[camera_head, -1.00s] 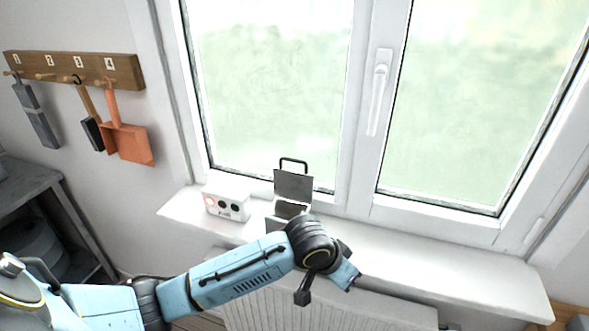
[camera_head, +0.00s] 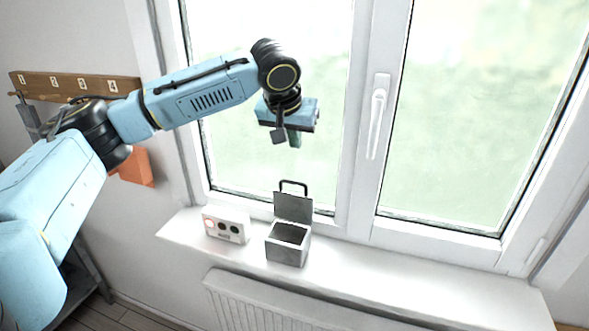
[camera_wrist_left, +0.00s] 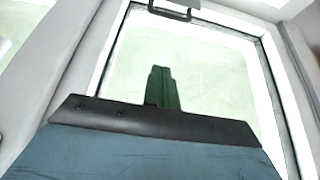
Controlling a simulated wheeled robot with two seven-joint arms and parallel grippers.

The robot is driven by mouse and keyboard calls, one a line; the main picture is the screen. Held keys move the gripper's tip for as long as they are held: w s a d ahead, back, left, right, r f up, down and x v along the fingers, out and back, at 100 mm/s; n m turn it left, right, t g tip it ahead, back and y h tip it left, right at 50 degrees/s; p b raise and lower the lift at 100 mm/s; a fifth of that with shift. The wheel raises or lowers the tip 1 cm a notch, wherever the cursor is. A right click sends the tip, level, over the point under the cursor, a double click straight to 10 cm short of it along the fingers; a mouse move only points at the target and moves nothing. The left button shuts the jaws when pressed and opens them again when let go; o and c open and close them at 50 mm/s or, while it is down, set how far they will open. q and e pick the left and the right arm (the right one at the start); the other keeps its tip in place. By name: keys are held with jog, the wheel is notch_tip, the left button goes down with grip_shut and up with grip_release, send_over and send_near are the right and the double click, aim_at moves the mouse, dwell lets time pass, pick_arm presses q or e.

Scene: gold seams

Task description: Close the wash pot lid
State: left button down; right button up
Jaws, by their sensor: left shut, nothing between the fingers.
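The wash pot (camera_head: 287,247) is a small grey square box on the windowsill, with its dark inside showing. Its lid (camera_head: 293,207) stands open and upright at the back edge, with a dark loop handle (camera_head: 293,184) on top. My left gripper (camera_head: 294,140) is shut and empty, up in front of the window and above the lid, apart from it. My right gripper is not in view.
A white box with round dark spots (camera_head: 226,225) stands just left of the pot on the sill (camera_head: 400,290). A radiator (camera_head: 260,305) is below. The sill right of the pot is clear.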

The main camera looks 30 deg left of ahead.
aim_at(293, 202)
pick_arm(q)
jog(key=x, duration=1)
jog(key=shift+w+a+r+p, duration=0.1)
jog(key=shift+a+r+p, duration=0.05)
jog(key=shift+p, duration=0.25)
jog(key=shift+s+d+f+p, duration=0.15)
jog(key=shift+s+d+p, duration=0.1)
jog(key=shift+s, duration=0.75)
jog(key=shift+s+d+f+p, duration=0.1)
jog(key=shift+s+d, duration=0.1)
jog(key=shift+s, duration=0.75)
jog(key=shift+d+f, duration=0.1)
jog(key=shift+d, duration=0.1)
